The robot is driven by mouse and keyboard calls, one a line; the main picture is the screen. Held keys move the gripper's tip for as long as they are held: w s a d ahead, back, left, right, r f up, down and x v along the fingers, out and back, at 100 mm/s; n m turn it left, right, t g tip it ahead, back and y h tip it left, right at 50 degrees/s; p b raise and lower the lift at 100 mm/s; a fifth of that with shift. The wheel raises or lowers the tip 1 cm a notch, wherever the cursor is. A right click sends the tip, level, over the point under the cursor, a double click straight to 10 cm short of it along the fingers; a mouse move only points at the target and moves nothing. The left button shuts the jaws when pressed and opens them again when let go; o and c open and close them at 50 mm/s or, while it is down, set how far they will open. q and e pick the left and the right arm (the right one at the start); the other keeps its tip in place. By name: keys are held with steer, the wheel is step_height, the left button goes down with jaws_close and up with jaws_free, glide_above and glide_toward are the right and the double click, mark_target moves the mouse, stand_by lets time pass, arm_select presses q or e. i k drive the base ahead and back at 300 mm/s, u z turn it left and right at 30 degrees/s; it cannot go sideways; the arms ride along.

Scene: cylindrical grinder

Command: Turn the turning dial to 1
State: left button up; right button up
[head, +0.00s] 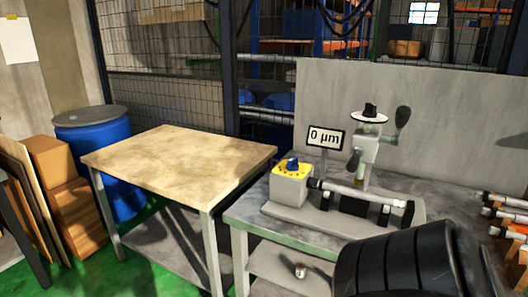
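The turning dial (292,164) is a small blue knob on a yellow plate, on top of a light grey box at the left end of the grinder (285,219). Marks around the knob are too small to read, so I cannot tell its setting. A white display (326,137) behind it reads "0 µm". A bar (362,194) lies across the grinder to the right of the box. Neither of my grippers shows in the head view. A black ribbed part, which looks like mine, fills the bottom right corner, apart from the dial in the picture.
The grinder stands on a grey bench (252,235) with a grey panel (440,120) behind it. A wooden-topped table (180,155) stands to the left with a bare top. A blue drum (100,150) and cardboard boxes (70,190) are farther left. A rack of rods (510,215) is at right.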

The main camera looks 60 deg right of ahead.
mark_target(293, 165)
steer(key=z, duration=0.8)
steer(key=i, duration=1.25)
steer(key=z, duration=1.15)
